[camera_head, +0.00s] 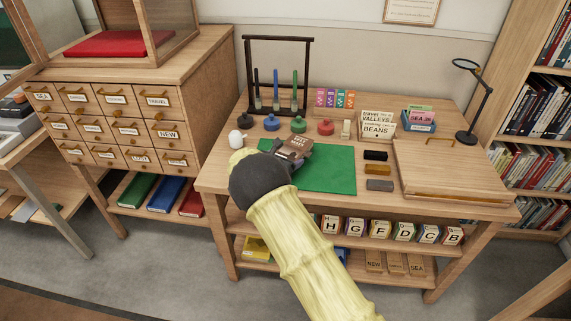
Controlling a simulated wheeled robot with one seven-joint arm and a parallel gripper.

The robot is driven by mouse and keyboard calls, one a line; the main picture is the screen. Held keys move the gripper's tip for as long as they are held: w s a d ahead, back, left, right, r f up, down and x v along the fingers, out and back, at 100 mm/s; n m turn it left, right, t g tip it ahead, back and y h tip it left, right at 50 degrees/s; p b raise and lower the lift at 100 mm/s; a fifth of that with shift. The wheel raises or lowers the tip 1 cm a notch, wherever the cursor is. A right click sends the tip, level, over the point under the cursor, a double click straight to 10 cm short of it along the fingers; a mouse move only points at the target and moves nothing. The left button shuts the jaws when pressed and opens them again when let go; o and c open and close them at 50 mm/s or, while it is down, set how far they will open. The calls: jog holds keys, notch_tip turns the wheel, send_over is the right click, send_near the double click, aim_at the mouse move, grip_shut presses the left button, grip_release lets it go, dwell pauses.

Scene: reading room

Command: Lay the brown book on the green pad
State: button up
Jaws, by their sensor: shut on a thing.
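The green pad (335,177) lies flat on the wooden desk, with its left part hidden behind my arm. My gripper (289,150) is over the pad's upper left part. It is shut on the brown book (298,143), a small dark-brown block with pale lettering. The book looks tilted. I cannot tell whether it touches the pad or is held above it.
Red (325,127), green (298,125) and blue (271,122) knobbed objects stand behind the pad, with a white one (236,139) at the left. Dark, amber and grey blocks (378,170) lie to its right, before a wooden board (450,170) and black lamp (476,100).

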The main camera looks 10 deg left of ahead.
jog(key=shift+f, duration=1.15)
jog(key=shift+f, duration=0.15)
jog(key=o, duration=1.1)
jog(key=shift+s+a+r, duration=0.15)
jog(key=shift+r, duration=0.05)
jog(key=v, duration=1.1)
jog(key=shift+s+a, duration=0.1)
jog(key=shift+s, duration=0.25)
